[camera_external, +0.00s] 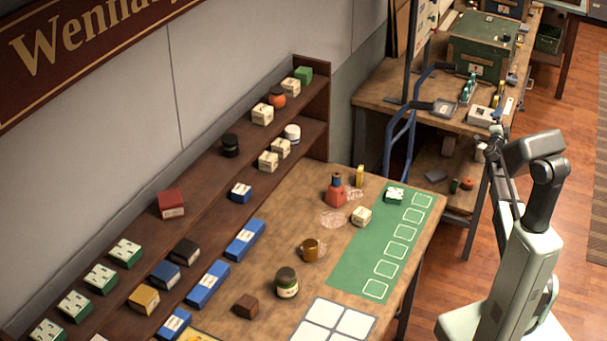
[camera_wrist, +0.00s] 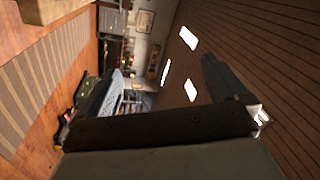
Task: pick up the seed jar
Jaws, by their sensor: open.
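A jar with a dark lid and a pale green label (camera_external: 287,283) stands upright on the wooden table, left of the green mat; it looks most like the seed jar, but its label is too small to read. My gripper (camera_wrist: 237,92) shows as dark parts in the wrist view, open, with nothing seen between its fingers. In the external view my arm is at the right, well away from the jar, and the gripper's fingers are hard to make out. The wrist view shows floor, wall and ceiling, with no jar.
The green mat (camera_external: 350,262) is mostly clear. A stepped shelf (camera_external: 215,190) holds boxes and other jars. A workbench (camera_external: 385,88) stands behind.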

